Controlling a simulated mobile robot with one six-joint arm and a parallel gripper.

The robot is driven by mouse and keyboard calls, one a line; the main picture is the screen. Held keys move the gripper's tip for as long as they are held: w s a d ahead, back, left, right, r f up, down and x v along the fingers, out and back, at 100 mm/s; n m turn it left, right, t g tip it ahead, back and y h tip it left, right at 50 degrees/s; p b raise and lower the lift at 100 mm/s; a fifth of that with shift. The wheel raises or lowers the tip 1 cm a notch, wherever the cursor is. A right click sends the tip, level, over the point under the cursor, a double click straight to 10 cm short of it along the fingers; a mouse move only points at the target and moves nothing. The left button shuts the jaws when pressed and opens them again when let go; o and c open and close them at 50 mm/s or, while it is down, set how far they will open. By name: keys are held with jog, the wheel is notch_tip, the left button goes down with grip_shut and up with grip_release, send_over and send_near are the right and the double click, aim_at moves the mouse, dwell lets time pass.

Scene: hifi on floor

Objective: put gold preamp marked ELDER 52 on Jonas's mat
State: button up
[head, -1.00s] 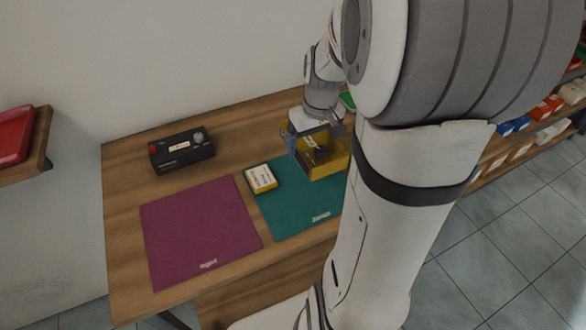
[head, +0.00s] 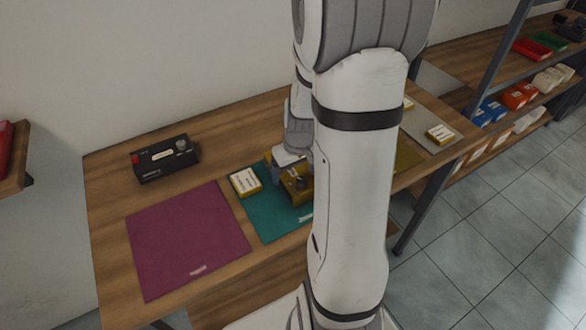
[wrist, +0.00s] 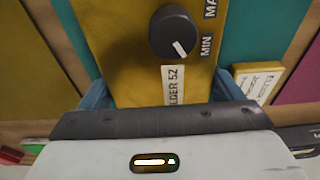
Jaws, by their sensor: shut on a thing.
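The gold preamp (head: 297,190) is in my gripper (head: 287,168), over the teal mat (head: 266,222). The wrist view shows its gold top (wrist: 127,60), a black knob and a white label reading ELDER 52. My gripper (wrist: 160,98) is shut on it, with one blue finger at each side. The teal mat shows on both sides of the preamp in the wrist view. The mat's front lettering is partly hidden by my arm and too small to read surely. I cannot tell whether the preamp touches the mat.
A white-labelled yellow box (head: 245,181) lies at the teal mat's left edge, close to the preamp. A magenta mat (head: 188,240) is left, with a black device (head: 165,158) behind it.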

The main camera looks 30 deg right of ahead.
aim_at(297, 171)
jog(key=o, duration=1.5)
jog(key=r, duration=0.3)
jog(key=s+r, duration=0.1)
jog(key=r, duration=0.6)
jog(key=shift+s+r+b, duration=0.3)
jog(key=shift+r+b, duration=0.05)
jog(key=shift+t, duration=0.8)
jog(key=s+a+r, duration=0.2)
jog(key=s+a, duration=0.1)
jog(key=a, duration=0.1)
jog(key=s+a+r, duration=0.2)
jog(key=s+a, duration=0.2)
jog(key=s+a+r, duration=0.2)
jog(key=s+a, duration=0.2)
jog(key=shift+s+a, duration=0.1)
jog(key=shift+s, duration=0.05)
